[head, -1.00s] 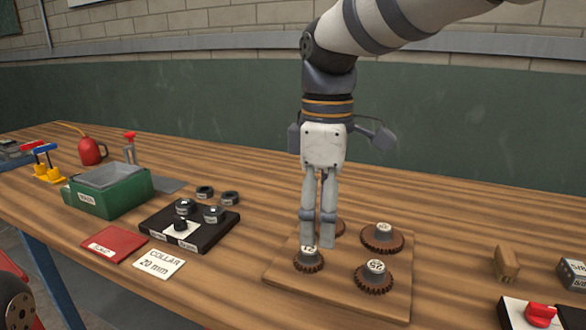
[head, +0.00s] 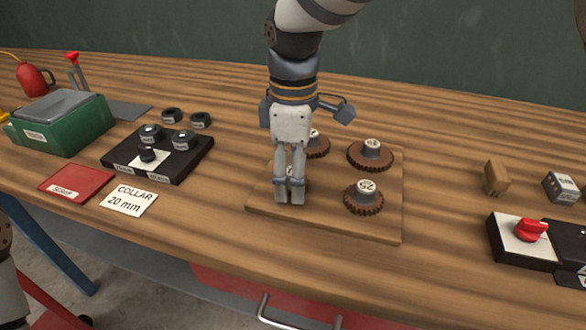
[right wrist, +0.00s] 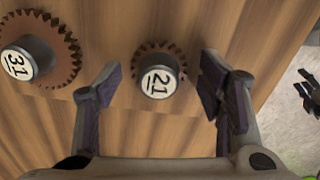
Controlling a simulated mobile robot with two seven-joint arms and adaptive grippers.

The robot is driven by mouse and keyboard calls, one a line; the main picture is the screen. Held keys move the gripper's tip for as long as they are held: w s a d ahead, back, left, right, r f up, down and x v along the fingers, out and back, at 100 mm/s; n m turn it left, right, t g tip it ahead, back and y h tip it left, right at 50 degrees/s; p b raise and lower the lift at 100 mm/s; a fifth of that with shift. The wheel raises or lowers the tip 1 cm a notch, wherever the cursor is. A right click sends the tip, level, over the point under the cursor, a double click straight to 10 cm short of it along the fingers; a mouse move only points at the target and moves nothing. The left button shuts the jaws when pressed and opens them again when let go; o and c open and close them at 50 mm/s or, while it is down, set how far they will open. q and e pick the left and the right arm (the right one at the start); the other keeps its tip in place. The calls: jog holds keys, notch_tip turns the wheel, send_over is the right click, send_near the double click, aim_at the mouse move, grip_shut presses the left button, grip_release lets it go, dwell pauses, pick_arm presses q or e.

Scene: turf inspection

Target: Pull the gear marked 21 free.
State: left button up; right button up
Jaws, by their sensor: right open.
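The gear marked 21 (right wrist: 158,72) is a small brown toothed gear with a grey hub and a white numbered top. It sits on a wooden board (head: 325,219). My right gripper (head: 290,196) is over this gear and its fingers hide most of it in the head view. In the right wrist view my right gripper (right wrist: 162,88) is open, with one finger on each side of the gear and visible gaps between. My left gripper is not in view.
A gear marked 31 (right wrist: 33,60) stands beside it in the right wrist view. A gear marked 25 (head: 363,198) and other gears (head: 371,156) share the board. A black box with a red knob (head: 530,230) stands right. A "COLLAR 20 mm" card (head: 129,198) lies left.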

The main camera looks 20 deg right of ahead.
jog(key=c, duration=1.3)
jog(key=shift+o, duration=1.4)
jog(key=shift+c, duration=1.1)
jog(key=shift+r+p, duration=0.35)
jog(key=shift+r, duration=0.9)
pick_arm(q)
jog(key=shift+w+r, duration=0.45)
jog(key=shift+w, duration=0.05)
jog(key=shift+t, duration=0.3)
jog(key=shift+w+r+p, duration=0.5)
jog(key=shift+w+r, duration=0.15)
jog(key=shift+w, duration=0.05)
pick_arm(e)
jog(key=shift+r, duration=2.45)
